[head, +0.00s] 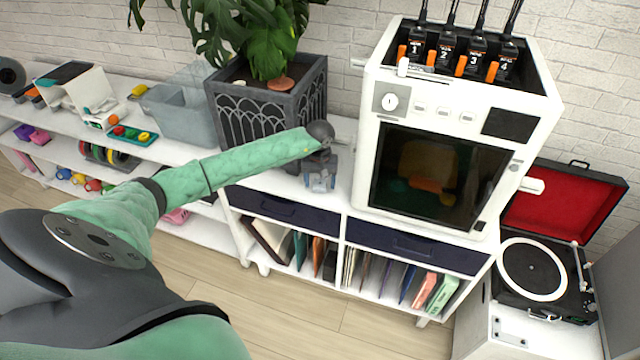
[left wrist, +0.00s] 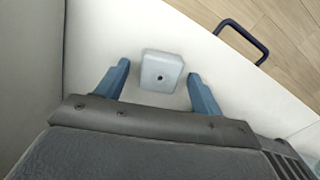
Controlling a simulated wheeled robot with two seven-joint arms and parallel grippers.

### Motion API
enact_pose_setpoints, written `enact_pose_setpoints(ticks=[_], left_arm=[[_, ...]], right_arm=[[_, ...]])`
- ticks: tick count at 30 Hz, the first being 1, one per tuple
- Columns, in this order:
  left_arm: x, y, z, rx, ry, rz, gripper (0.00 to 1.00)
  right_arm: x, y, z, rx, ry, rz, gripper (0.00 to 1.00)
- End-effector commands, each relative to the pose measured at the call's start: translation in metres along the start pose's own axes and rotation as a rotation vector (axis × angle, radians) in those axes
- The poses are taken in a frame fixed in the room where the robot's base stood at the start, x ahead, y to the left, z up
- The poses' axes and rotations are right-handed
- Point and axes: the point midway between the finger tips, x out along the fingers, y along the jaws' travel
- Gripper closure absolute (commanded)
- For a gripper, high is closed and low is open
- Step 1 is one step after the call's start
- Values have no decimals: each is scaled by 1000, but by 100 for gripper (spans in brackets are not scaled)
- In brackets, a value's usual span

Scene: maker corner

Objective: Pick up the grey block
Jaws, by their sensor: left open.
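A pale grey block (left wrist: 163,71) with a small dark hole in its face lies on the white cabinet top. In the left wrist view it sits between the two blue-grey fingers of my left gripper (left wrist: 158,69), with a gap on each side. The fingers are apart and hold nothing. In the head view my left gripper (head: 320,182) points down at the white cabinet top, between the planter and the printer. The block cannot be told clearly from the fingers there. My right gripper is not in view.
A dark planter (head: 228,118) stands left of the gripper, and a white 3D printer (head: 365,160) stands close on its right. A drawer handle (left wrist: 243,38) shows at the cabinet's front edge. A record player (head: 545,285) is at the far right.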

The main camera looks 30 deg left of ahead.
Motion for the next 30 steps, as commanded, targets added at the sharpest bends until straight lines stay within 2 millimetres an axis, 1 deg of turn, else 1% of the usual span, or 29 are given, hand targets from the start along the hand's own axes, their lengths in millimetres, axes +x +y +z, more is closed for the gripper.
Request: enact_pose_setpoints(ticks=[8, 9, 11, 12, 16, 17, 26, 29, 30], left_arm=[[2, 0, 0, 0, 0, 0, 33], [2, 0, 0, 0, 0, 1, 35], [2, 0, 0, 0, 0, 1, 46], [2, 0, 0, 0, 0, 1, 54], [2, 0, 0, 0, 0, 1, 80], [2, 0, 0, 0, 0, 1, 82], [0, 0, 0, 0, 1, 1, 82], [-4, 0, -1, 0, 3, 1, 82], [-7, 0, -2, 0, 3, 2, 82]], right_arm=[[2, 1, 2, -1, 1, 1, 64], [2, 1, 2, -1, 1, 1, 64], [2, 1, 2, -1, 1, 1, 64], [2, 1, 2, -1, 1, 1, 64], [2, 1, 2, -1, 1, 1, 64], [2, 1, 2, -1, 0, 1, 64], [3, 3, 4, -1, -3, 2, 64], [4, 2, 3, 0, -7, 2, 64], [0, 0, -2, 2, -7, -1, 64]])
